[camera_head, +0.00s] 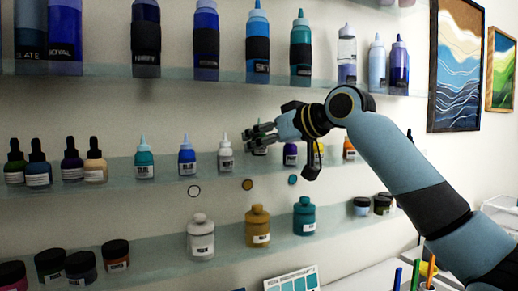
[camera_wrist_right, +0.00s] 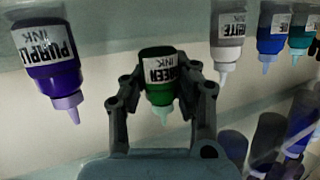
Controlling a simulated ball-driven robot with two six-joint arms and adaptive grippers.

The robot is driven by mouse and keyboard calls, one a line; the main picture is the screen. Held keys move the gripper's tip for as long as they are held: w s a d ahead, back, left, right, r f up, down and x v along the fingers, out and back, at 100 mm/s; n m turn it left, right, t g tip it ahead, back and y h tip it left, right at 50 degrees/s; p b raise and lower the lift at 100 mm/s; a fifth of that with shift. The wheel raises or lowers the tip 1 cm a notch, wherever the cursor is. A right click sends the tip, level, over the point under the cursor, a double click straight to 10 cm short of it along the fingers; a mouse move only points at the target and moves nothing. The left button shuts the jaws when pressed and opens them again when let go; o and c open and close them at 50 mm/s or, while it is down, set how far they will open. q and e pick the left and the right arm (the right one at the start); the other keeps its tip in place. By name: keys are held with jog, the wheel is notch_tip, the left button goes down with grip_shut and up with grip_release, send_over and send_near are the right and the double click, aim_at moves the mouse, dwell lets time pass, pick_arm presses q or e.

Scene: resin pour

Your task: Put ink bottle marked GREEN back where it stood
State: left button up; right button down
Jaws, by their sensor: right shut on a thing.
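The ink bottle marked GREEN (camera_wrist_right: 158,82) shows in the right wrist view, where bottles appear upside down. It has a green body, a white label and a pale green nozzle. My right gripper (camera_wrist_right: 160,100) is shut on it, one finger on each side. In the head view, my right gripper (camera_head: 250,137) is at the middle shelf (camera_head: 118,176), between the white ink bottle (camera_head: 225,153) and the purple ink bottle (camera_head: 291,153). The green bottle is mostly hidden there by the gripper. I cannot tell whether its base touches the shelf. My left gripper is not in view.
Blue (camera_head: 187,157) and teal (camera_head: 144,159) ink bottles stand left of the white one; yellow (camera_head: 318,147) and orange (camera_head: 349,150) stand to the right. Tall bottles line the shelf above (camera_head: 110,70). Jars, including a gold one (camera_head: 257,228), stand on the shelf below.

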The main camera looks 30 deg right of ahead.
notch_tip(320, 180, down, 2)
jog(key=shift+s+d+f, duration=0.1)
jog(key=shift+f, duration=0.25)
jog(key=c, duration=1)
grip_release()
jog(key=shift+f, duration=0.1)
